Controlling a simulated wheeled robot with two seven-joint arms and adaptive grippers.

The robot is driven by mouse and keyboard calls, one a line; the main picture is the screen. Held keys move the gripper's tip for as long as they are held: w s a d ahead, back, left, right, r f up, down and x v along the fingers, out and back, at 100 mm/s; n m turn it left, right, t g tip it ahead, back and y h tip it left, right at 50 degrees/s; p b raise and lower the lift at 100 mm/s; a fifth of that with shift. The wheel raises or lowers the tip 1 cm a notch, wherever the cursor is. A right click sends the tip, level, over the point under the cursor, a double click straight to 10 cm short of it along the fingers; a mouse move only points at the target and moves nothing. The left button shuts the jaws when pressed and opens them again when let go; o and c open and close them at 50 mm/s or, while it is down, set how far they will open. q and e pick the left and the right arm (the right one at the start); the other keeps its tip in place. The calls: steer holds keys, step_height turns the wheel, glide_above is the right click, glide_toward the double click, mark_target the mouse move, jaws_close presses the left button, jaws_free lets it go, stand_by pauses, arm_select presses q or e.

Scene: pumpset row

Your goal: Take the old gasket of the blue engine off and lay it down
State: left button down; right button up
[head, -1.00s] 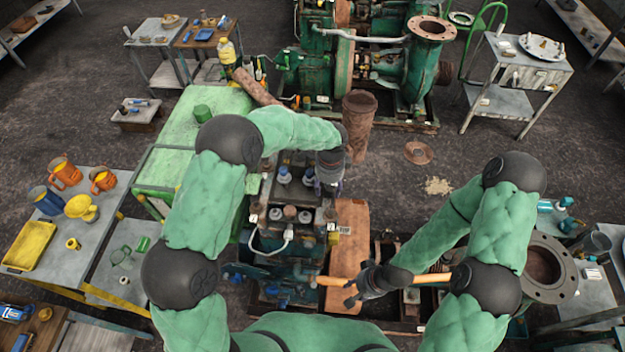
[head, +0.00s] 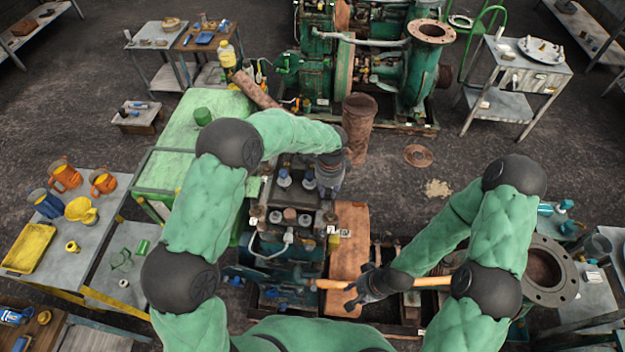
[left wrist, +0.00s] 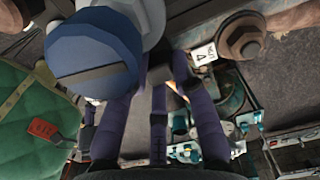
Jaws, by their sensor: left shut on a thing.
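The blue engine (head: 288,240) stands in the middle of the head view, with blue-capped fittings (head: 284,179) on its far part. My left gripper (head: 328,192) is low at the engine's far right side. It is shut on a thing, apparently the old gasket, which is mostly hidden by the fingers. In the left wrist view the dark fingers (left wrist: 160,95) come together over a narrow grey patch, and a blue cap (left wrist: 95,55) fills the upper left, close by.
A rusty brown plate (head: 349,240) stands right of the engine. A green cabinet (head: 195,135) is at its left, with a table of jugs and a yellow tray (head: 30,247) farther left. A rusty pipe (head: 360,118) stands behind.

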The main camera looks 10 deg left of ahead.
arm_select(q)
step_height(320, 180, up, 14)
steer(key=p, duration=0.8)
stand_by(0.5)
steer(key=shift+r, duration=0.1)
step_height(320, 180, up, 5)
steer(key=p, duration=0.3)
stand_by(0.4)
stand_by(0.5)
